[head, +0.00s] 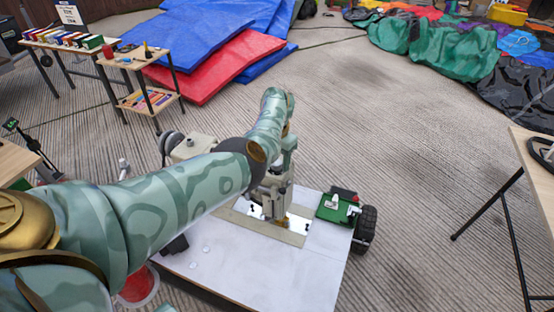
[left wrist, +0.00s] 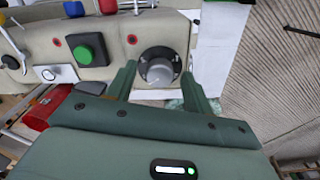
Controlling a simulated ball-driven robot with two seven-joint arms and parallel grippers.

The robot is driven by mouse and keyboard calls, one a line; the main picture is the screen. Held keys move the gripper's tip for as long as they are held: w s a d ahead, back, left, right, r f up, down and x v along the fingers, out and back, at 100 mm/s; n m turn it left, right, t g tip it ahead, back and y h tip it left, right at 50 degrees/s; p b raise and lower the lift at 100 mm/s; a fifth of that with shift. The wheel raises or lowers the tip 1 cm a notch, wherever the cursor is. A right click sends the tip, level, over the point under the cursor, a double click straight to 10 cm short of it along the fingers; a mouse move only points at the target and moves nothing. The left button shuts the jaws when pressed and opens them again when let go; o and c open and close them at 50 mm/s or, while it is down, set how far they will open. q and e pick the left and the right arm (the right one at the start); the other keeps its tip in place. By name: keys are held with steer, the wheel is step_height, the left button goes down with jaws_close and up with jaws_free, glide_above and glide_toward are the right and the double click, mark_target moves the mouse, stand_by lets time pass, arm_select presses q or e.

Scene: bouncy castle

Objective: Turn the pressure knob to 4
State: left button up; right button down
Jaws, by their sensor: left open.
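The pressure knob (left wrist: 159,71) shows in the left wrist view as a grey grip on a round black dial, set in a beige panel (left wrist: 112,60). Its scale marks are too small to read. My left gripper (left wrist: 158,76) is open, its two green fingers on either side of the knob's lower part. I cannot tell whether they touch it. In the head view the knob is hidden behind my left arm, and part of the beige machine (head: 200,146) shows beside the arm. My right gripper is not in view.
The machine stands on a white wheeled platform (head: 300,275) with a small green box (head: 336,207). Tables stand left and right, and red and blue mats (head: 225,65) lie behind.

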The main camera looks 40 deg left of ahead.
arm_select(q)
step_height(320, 180, up, 16)
steer(key=p, duration=0.6)
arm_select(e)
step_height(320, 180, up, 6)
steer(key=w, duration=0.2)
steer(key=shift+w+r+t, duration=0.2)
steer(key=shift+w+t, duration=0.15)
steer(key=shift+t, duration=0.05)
arm_select(q)
steer(key=shift+f, duration=0.15)
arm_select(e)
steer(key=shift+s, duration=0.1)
